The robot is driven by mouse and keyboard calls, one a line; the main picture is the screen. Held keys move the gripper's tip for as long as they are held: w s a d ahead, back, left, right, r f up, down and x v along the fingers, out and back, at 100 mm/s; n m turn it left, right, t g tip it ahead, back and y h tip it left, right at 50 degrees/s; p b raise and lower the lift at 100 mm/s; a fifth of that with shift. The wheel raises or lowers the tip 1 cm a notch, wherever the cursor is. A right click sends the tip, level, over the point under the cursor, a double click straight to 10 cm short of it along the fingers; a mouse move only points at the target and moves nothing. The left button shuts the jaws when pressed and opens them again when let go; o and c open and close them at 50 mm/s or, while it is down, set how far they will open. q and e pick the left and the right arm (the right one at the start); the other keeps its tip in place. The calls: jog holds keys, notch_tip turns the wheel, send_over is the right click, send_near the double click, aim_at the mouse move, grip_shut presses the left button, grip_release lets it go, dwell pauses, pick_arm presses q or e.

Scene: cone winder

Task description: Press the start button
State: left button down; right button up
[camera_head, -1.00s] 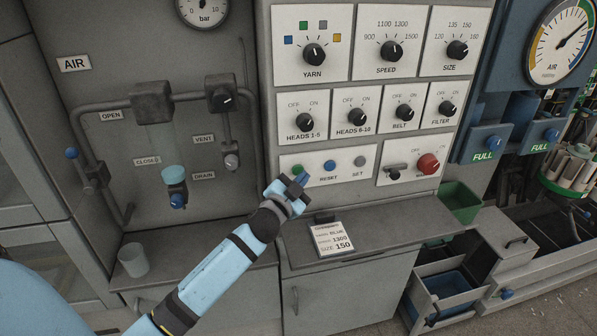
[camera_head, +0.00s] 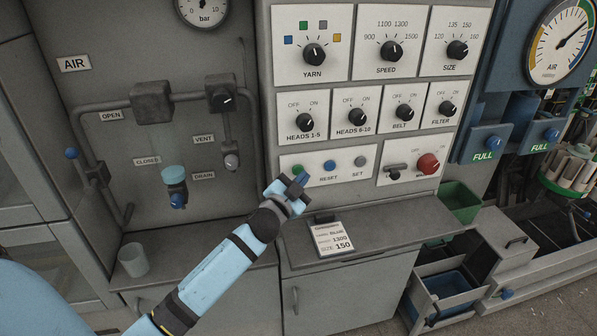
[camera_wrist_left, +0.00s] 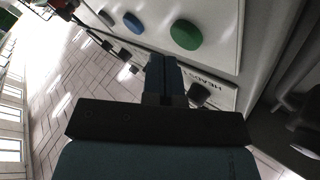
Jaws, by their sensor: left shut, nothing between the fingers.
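The green start button (camera_head: 298,169) is the leftmost of three buttons on a white plate on the grey panel; my gripper partly covers it and its label in the head view. The green button (camera_wrist_left: 186,35) shows whole in the left wrist view. My left gripper (camera_head: 301,178) is shut and empty, with its tips close to the button. In the left wrist view the shut fingers (camera_wrist_left: 163,64) end just below and left of the button, apart from it in the picture. I cannot tell the remaining depth or any contact. My right gripper is not in view.
The blue reset button (camera_head: 330,166) and grey set button (camera_head: 360,161) sit right of the green one. Knobs such as heads 1-5 (camera_head: 306,121) stick out above. A grey shelf (camera_head: 385,232) with an order card (camera_head: 331,240) juts out below.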

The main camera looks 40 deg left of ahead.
pick_arm(q)
jog(key=shift+w+a, duration=0.3)
jog(key=shift+a, duration=0.05)
jog(key=shift+w+a, duration=0.25)
jog(key=shift+a, duration=0.05)
dwell(0.9)
dwell(0.4)
jog(key=shift+s+d+p, duration=0.3)
jog(key=shift+s+d, duration=0.25)
jog(key=shift+d, duration=0.1)
jog(key=shift+d, duration=0.1)
jog(key=s+d, duration=0.3)
jog(key=shift+s+d, duration=0.1)
jog(key=shift+d, duration=0.2)
dwell(0.7)
